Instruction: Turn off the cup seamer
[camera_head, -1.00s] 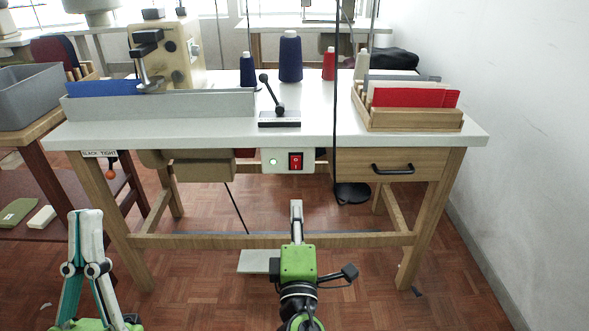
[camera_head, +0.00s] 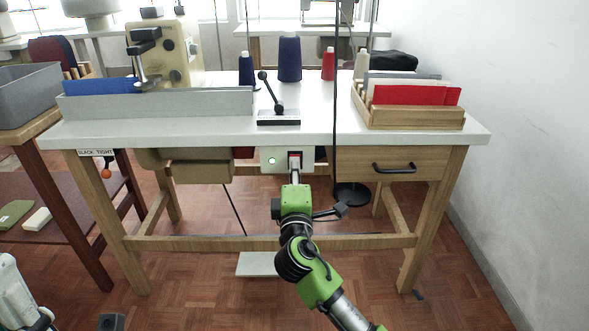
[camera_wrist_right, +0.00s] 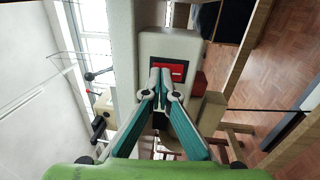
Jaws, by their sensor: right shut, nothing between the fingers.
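The cup seamer (camera_head: 170,55) is a beige machine on the left of the white-topped table. Its switch box (camera_head: 268,167) hangs under the front edge, with a lit green lamp (camera_head: 272,160). My right gripper (camera_head: 295,160) is shut and empty, its tips in front of the red rocker switch and hiding most of it in the head view. In the right wrist view the closed fingertips (camera_wrist_right: 161,72) overlap the red switch (camera_wrist_right: 177,69) on the pale box (camera_wrist_right: 170,45); contact cannot be told. My left gripper (camera_head: 18,295) is partly cut off at the lower left.
The table (camera_head: 370,141) has a drawer with a black handle (camera_head: 394,168) right of the switch box. A dark thread stand pole runs down between them. A black lever (camera_head: 272,92) stands on the tabletop above.

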